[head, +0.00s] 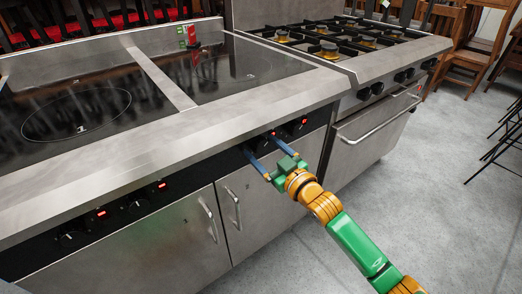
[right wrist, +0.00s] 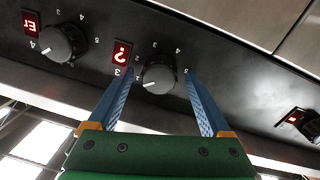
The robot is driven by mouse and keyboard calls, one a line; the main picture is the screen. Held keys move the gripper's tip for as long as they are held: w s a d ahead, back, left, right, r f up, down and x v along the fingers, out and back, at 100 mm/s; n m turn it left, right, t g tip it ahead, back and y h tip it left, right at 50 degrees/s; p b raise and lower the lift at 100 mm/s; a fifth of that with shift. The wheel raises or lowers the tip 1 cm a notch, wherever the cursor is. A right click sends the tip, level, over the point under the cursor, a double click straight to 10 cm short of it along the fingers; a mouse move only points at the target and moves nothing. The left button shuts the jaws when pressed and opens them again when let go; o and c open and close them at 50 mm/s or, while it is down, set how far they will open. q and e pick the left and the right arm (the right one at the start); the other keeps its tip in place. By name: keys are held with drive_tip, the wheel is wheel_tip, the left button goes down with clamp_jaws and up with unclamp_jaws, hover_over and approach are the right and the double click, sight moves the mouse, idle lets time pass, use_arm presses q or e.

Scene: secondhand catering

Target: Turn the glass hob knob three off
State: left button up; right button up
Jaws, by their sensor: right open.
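Knob three (right wrist: 158,74) is a round black dial on the hob's dark front panel, with a printed 3 beside it. My right gripper (right wrist: 158,76) is open, with one blue finger on each side of the knob. Contact cannot be told. My left gripper is not in view.
Another knob (right wrist: 63,43) with a lit display sits close to the left finger in the right wrist view. Two more knobs (head: 138,207) are along the panel. A gas range (head: 375,90) stands to the right. Cupboard handles (head: 234,208) stick out below.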

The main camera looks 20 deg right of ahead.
drive_tip(key=shift+w, duration=0.2)
drive_tip(key=shift+c, duration=0.2)
drive_tip(key=shift+a, duration=0.1)
clamp_jaws()
drive_tip(key=shift+n, duration=0.3)
